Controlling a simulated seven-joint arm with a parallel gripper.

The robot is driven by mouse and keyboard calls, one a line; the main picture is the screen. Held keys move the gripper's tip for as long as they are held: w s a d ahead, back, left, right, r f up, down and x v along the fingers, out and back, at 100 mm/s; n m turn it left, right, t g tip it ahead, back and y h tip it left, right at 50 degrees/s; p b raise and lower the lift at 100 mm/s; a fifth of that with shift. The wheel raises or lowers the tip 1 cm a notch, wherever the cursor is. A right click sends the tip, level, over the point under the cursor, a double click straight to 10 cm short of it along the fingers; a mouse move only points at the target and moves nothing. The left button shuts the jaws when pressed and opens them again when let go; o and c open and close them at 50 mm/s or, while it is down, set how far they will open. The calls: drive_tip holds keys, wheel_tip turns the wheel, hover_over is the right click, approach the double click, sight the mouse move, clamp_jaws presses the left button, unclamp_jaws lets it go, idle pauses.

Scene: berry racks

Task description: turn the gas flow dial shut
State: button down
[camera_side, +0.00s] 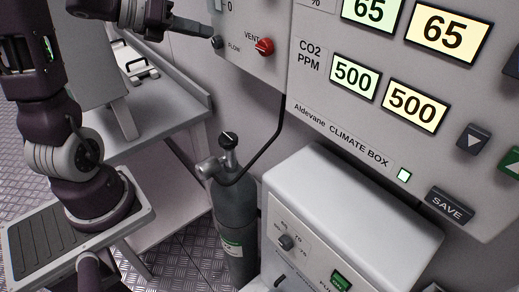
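The panel (250,72) at the top centre carries a small dark dial (217,42) beside the label FLOW. My gripper (210,32) reaches in from the upper left, its grey finger end at or very near this dial. I cannot tell whether it touches the dial, and the fingers overlap in this view, so their opening is not clear. The dial's pointer is too small to read. A grey gas cylinder (236,215) stands below, with a black-topped valve (228,140) and a black hose running up to the panel.
A red VENT knob (264,46) sits just right of the FLOW dial. The climate box (330,118) with lit displays and a SAVE button (450,205) fills the right. A white unit (350,215) with a small knob stands below it. A grey bench (165,125) is at left.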

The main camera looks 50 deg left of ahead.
drive_tip(key=shift+f, duration=0.1)
drive_tip(key=shift+a+r, duration=0.2)
drive_tip(key=shift+r, duration=0.05)
drive_tip(key=shift+s, duration=0.15)
drive_tip(key=s, duration=0.5)
drive_tip(key=shift+s+r, duration=0.1)
drive_tip(key=shift+s, duration=0.25)
